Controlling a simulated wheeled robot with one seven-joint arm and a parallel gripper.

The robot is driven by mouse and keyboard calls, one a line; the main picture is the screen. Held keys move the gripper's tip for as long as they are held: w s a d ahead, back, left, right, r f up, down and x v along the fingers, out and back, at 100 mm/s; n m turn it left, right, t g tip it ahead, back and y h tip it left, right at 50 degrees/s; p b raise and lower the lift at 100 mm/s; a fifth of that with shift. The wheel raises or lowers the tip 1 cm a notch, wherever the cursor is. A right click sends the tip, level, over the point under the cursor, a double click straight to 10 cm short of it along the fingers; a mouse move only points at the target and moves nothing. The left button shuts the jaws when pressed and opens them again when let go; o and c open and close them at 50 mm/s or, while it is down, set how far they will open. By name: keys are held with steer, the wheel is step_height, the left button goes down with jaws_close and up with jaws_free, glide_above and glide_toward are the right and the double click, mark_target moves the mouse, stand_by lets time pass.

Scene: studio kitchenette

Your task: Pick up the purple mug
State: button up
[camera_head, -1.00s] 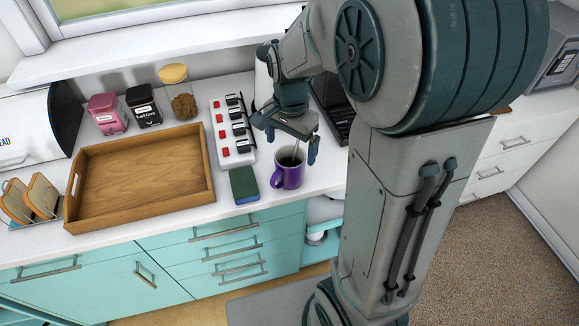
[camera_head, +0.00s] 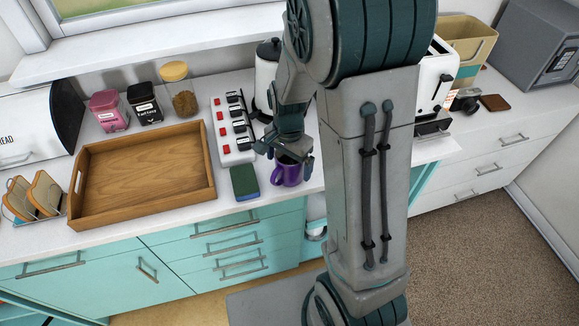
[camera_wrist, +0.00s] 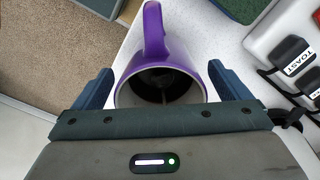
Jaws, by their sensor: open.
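The purple mug (camera_head: 287,174) stands upright on the white counter near its front edge. In the wrist view the mug (camera_wrist: 180,50) shows from above, with its handle toward the top of the picture and a dark inside; a thin thing stands in it, too dim to name. My gripper (camera_head: 288,156) is at the mug's rim, partly covering it in the head view. In the wrist view my gripper (camera_wrist: 162,92) is open, with one finger on each side of the mug and a gap showing beside the mug at each finger.
A green and blue sponge (camera_head: 244,182) lies just left of the mug. A switched power strip (camera_head: 232,128) lies behind the sponge. A wooden tray (camera_head: 190,196) fills the counter farther left. A kettle (camera_head: 265,75) and a toaster (camera_head: 437,75) stand behind and to the right.

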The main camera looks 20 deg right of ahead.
steer(key=c, duration=1.4)
steer(key=shift+r, duration=0.15)
steer(key=shift+w+r, duration=0.1)
steer(key=shift+r, duration=0.95)
steer(key=shift+s+d+r+b, duration=0.5)
steer(key=shift+s+d+r, duration=0.5)
steer(key=shift+d+r, duration=0.55)
steer(key=shift+s+d+r+b, duration=0.45)
steer(key=shift+s+d+r, duration=0.7)
steer(key=shift+d, duration=0.65)
steer(key=shift+s+d+r+b, duration=0.5)
steer(key=shift+s+d+r, duration=0.35)
steer(key=shift+d+r, duration=0.8)
